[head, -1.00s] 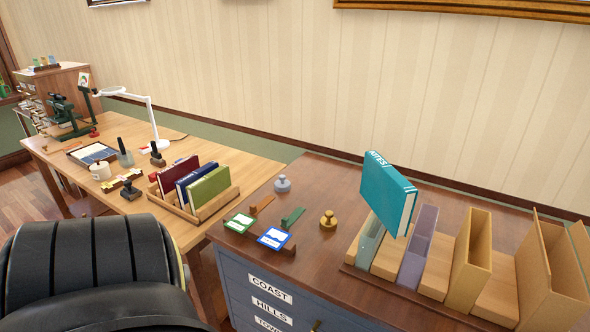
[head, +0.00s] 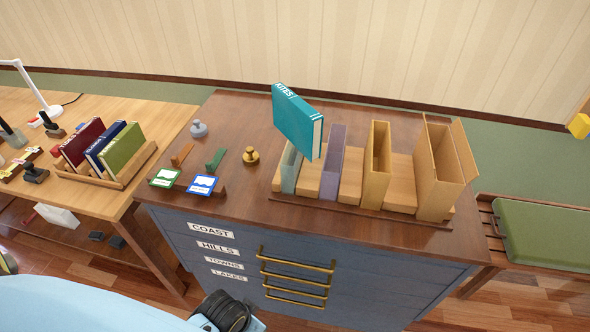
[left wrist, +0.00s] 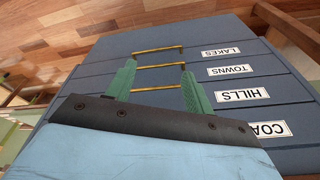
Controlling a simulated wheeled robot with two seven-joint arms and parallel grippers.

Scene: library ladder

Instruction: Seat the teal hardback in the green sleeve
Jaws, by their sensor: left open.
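The teal hardback (head: 297,122), marked KITES, stands at the pale green sleeve (head: 290,171) in the head view. It is high and askew, with most of its cover above the sleeve. I cannot tell whether its lower edge is inside the sleeve or resting on its rim. No gripper touches it. My left gripper (left wrist: 158,82) shows in the left wrist view, open and empty, its green fingers apart in front of the blue drawer cabinet (left wrist: 110,60). My right gripper is not in view.
A purple sleeve (head: 331,160), a tan sleeve (head: 377,165) and a larger tan box (head: 437,175) stand right of the green one, with wooden blocks between. A brass weight (head: 251,156) and label cards lie left. Brass handles (head: 297,272) project from the drawers.

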